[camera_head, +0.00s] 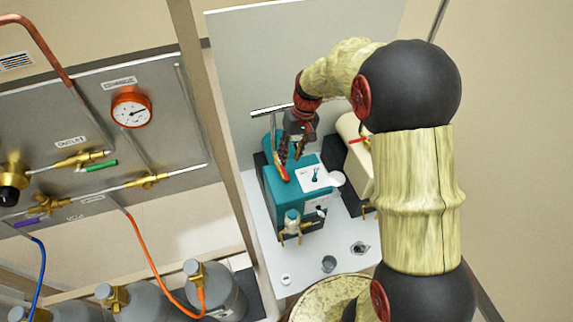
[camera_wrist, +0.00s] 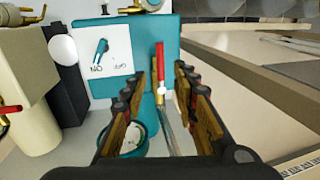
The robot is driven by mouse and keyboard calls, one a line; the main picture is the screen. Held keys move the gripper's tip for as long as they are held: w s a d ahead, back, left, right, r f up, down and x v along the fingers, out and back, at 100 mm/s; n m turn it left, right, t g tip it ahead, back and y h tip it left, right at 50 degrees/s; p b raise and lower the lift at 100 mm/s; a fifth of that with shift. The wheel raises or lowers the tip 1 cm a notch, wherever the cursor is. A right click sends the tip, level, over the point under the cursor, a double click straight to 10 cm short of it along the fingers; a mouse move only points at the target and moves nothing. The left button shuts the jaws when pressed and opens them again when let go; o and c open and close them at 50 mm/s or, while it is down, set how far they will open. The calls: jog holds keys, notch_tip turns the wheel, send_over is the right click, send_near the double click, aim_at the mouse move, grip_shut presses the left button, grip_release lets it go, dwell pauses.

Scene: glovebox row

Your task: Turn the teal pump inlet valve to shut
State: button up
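The teal pump (camera_head: 284,197) stands on the white bench; its top also shows in the wrist view (camera_wrist: 84,92). Its inlet valve has a red lever (camera_head: 280,168), seen upright in the picture in the wrist view (camera_wrist: 160,66), roughly in line with the metal pipe below it. My gripper (camera_head: 291,156) is over the rear of the pump, pointing down. In the wrist view my gripper (camera_wrist: 161,76) is open, one finger on each side of the lever, with gaps visible on both sides. The valve body is partly hidden behind the lever.
A cream pump (camera_head: 357,165) with a red handle stands close at the right. A teal switch (camera_head: 316,176) sits on the teal pump's white label, and a brass valve (camera_head: 291,228) at its front. A post borders the left.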

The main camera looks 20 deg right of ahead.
aim_at(285, 173)
jog(key=f, duration=0.2)
jog(key=a+f, duration=0.1)
jog(key=f, duration=0.4)
jog(key=shift+a+f+b, duration=0.2)
jog(key=shift+a+b, duration=0.1)
jog(key=shift+b, duration=0.05)
grip_shut()
dwell(0.6)
